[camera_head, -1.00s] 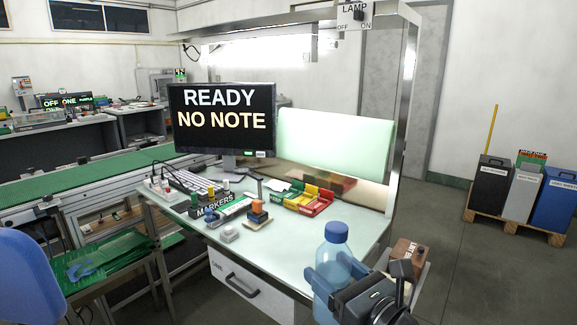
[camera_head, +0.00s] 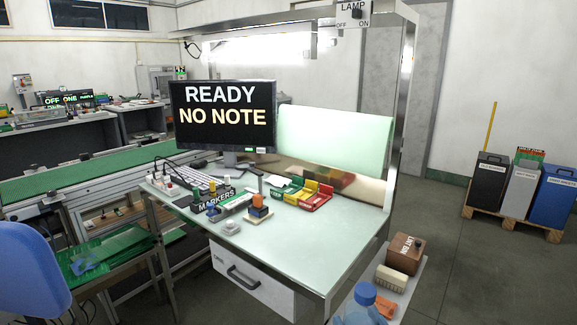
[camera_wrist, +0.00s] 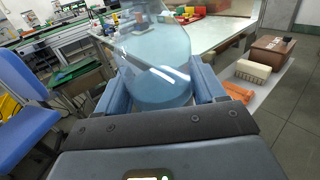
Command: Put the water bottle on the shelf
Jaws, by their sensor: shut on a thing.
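The water bottle is clear blue with a blue cap (camera_head: 365,293); its top shows at the bottom edge of the head view, and its lower part is out of frame there. In the wrist view the bottle body (camera_wrist: 155,75) stands between the two blue fingers of my gripper (camera_wrist: 156,90), which is shut on it. The bottle is in front of the desk's right front corner. A pale side shelf (camera_head: 408,290) sticks out at the desk's right end, close to the bottle. I cannot tell whether the bottle touches it.
The side shelf holds a brown box (camera_head: 405,250), a cream brush-like block (camera_head: 391,278) and an orange item (camera_head: 385,306). The desk (camera_head: 300,235) has clear room at its front right. A blue chair (camera_head: 30,270) stands at the left; bins (camera_head: 520,190) stand far right.

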